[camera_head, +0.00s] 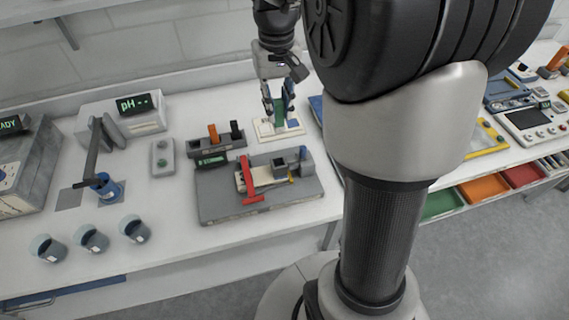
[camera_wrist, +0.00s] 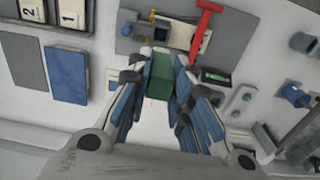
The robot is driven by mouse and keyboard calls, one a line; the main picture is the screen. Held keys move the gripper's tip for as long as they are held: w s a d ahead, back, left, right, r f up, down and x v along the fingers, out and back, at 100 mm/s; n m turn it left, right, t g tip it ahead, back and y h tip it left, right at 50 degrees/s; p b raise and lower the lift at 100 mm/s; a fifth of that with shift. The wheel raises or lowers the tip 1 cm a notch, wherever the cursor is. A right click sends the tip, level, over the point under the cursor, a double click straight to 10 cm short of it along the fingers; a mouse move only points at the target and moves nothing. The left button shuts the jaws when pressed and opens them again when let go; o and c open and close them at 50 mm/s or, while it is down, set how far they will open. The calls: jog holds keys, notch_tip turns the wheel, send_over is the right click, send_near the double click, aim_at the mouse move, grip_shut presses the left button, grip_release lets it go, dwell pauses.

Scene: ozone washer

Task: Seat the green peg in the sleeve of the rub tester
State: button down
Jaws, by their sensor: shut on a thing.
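My gripper (camera_head: 278,108) is shut on the green peg (camera_head: 280,110), which is upright above a small pale plate at the back of the bench. In the wrist view the green peg (camera_wrist: 160,78) sits between the blue-padded fingers. The grey rub tester (camera_head: 215,203) lies nearer the front, with a red arm (camera_head: 250,185) and a pale strip. A small square block (camera_head: 279,168) on it looks like the sleeve; in the wrist view the sleeve (camera_wrist: 161,33) is ahead of the peg. The peg is apart from it. The peg's lower end is hard to make out.
A rack (camera_head: 208,152) with an orange and a black piece stands left of the peg. The pale plate (camera_head: 265,130) lies under my gripper. Several dark cups, including one cup (camera_head: 92,240), stand at the front left. My arm covers the bench to the right.

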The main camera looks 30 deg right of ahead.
notch_tip(320, 180, down, 18)
jog(key=b, duration=0.5)
jog(key=shift+w+r, duration=0.1)
jog(key=shift+r, duration=0.1)
jog(key=shift+f, duration=0.1)
jog(key=shift+f, duration=0.15)
jog(key=c, duration=1.4)
grip_release()
jog(key=shift+c, duration=0.2)
